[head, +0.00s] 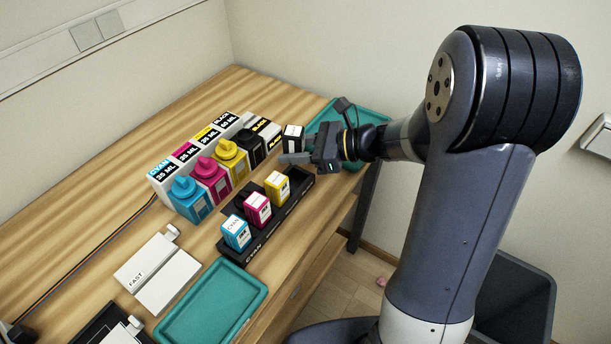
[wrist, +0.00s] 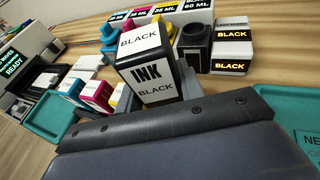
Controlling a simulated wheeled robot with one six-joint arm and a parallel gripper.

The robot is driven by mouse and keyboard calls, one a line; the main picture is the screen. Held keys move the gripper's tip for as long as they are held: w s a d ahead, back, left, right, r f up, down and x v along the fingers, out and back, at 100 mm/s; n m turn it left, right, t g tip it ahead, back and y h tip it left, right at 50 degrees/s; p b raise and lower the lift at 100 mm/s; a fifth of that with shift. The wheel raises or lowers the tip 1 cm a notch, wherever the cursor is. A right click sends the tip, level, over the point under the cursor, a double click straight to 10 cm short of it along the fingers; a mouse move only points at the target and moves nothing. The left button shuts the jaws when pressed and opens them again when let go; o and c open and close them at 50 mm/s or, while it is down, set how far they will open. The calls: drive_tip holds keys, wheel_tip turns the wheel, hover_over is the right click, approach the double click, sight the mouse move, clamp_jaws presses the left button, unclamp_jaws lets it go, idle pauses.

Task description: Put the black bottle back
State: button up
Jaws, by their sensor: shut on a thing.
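My gripper (head: 297,153) is shut on a black ink cartridge (head: 293,137) with white labels. In the wrist view the cartridge (wrist: 152,75) reads INK BLACK and sits upright, slightly tilted in the picture, between the fingers. The black bottle (head: 251,149) stands on the table at the right end of the bottle row, left of my gripper and apart from it. In the wrist view the black bottle (wrist: 192,47) is behind the held cartridge, beside a white box marked BLACK (wrist: 232,44). Its lower part is partly hidden there.
Cyan (head: 188,200), magenta (head: 212,180) and yellow (head: 234,163) bottles stand in front of labelled boxes. A black rack (head: 300,186) holds cyan, magenta and yellow cartridges. Teal trays lie at the front (head: 211,305) and back right (head: 377,118). A white FAST device (head: 158,275) is at left.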

drive_tip(key=shift+f+b, duration=0.45)
drive_tip(key=shift+f, duration=3.05)
drive_tip(key=shift+f, duration=0.2)
drive_tip(key=o, duration=0.9)
drive_tip(key=shift+r, duration=0.1)
drive_tip(key=shift+d+r, duration=0.1)
drive_tip(key=shift+r, duration=0.05)
drive_tip(key=v, duration=1.1)
drive_tip(key=shift+s+d+r, duration=0.15)
drive_tip(key=shift+d, duration=0.15)
